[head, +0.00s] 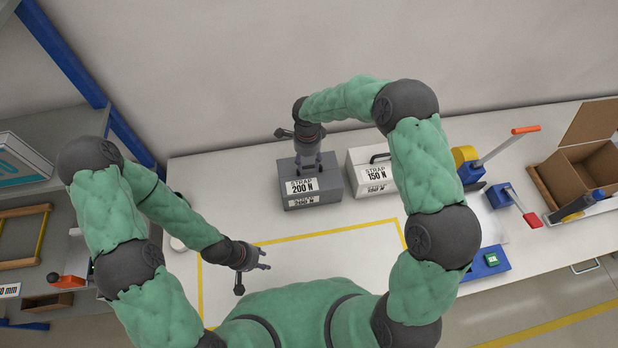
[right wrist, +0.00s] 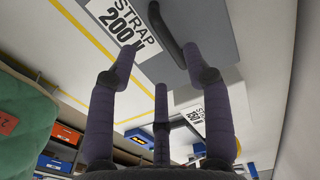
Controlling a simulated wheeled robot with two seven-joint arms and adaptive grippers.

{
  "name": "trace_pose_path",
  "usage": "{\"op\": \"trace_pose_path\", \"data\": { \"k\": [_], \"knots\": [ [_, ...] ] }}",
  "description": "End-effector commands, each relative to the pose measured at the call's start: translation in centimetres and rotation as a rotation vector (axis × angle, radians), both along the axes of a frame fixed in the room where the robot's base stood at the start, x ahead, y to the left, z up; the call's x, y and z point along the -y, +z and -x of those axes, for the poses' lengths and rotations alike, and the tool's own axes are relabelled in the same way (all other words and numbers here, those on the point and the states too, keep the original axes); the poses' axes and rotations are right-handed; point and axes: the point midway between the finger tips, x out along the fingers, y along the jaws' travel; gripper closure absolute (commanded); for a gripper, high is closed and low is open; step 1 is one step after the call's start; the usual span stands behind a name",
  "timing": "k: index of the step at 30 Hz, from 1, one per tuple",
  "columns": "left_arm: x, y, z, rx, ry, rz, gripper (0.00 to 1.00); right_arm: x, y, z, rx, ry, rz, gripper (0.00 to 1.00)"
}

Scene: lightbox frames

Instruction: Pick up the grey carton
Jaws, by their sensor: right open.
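The grey carton (head: 330,188), labelled STRAP 200 N, stands upright on the table. Its grey top, label and dark handle also show in the right wrist view (right wrist: 218,28). My right gripper (head: 308,163) comes down from above, right over the carton's top. In the right wrist view its fingers (right wrist: 163,48) are spread, with the handle between their tips; I cannot tell whether they touch it. The carton still rests on the table. My left gripper (head: 267,260) is open and empty over the front left of the table, away from the carton.
A paler carton (head: 372,180) labelled 150 N stands close to the right of the grey one. A strapping tool (head: 512,200), a yellow roll dispenser (head: 467,165) and an open cardboard box (head: 578,172) are further right. The yellow-outlined area (head: 325,258) in front looks clear.

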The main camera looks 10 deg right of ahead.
Motion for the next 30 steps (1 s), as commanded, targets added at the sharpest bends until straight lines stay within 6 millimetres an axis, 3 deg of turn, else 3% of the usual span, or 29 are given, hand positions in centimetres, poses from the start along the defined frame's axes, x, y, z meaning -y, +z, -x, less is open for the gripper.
{"op": "trace_pose_path", "data": {
  "k": [8,18,29,30],
  "knots": [
    [0.0,0.4,0.0,0.001,0.0,0.0,0.6,0.1,-1.9,-0.1,0.0,0.0,0.0,0.5],
    [0.0,1.6,-0.1,0.001,0.0,0.0,0.6,0.9,-5.9,-0.5,-0.001,0.001,0.0,0.5],
    [0.0,1.6,-0.1,0.001,0.0,0.0,0.6,0.9,-6.7,-0.5,0.001,0.0,-0.001,0.5],
    [0.0,1.6,0.0,0.001,0.0,0.0,0.6,0.9,-6.7,-0.5,0.001,0.0,-0.001,0.61]
  ]
}}
